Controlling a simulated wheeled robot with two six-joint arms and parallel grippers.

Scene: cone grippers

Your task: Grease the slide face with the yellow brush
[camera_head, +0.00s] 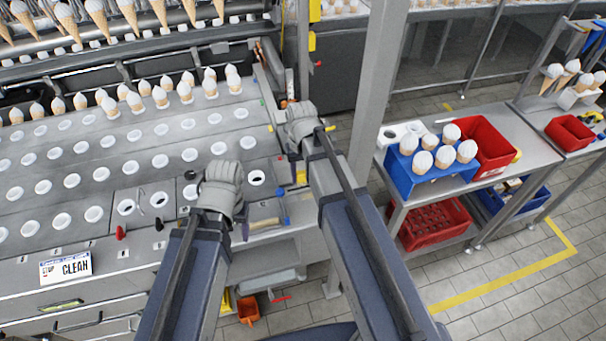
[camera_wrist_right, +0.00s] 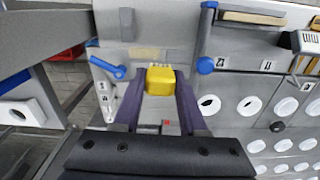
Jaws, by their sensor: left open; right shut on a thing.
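My right gripper (camera_wrist_right: 160,88) is shut on the yellow brush (camera_wrist_right: 160,80), a yellow block with short pale bristles along its far edge. Beyond the bristles is a flat grey metal surface (camera_wrist_right: 143,32) with a tan smear or strip (camera_wrist_right: 144,53) on it; I cannot tell for sure that this is the slide face, or whether the bristles touch it. In the head view my right gripper (camera_head: 302,118) is over the machine's right edge, its fingers largely hidden. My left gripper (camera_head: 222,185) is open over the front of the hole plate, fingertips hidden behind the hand.
The grey plate with rows of white-rimmed holes (camera_head: 60,188) fills the left, cones along its back. Blue-ended tools (camera_wrist_right: 118,72) flank the held brush. A steel post (camera_head: 377,75) stands right of my right arm. A side table holds a blue cone crate (camera_head: 404,182) and red bin (camera_head: 487,143).

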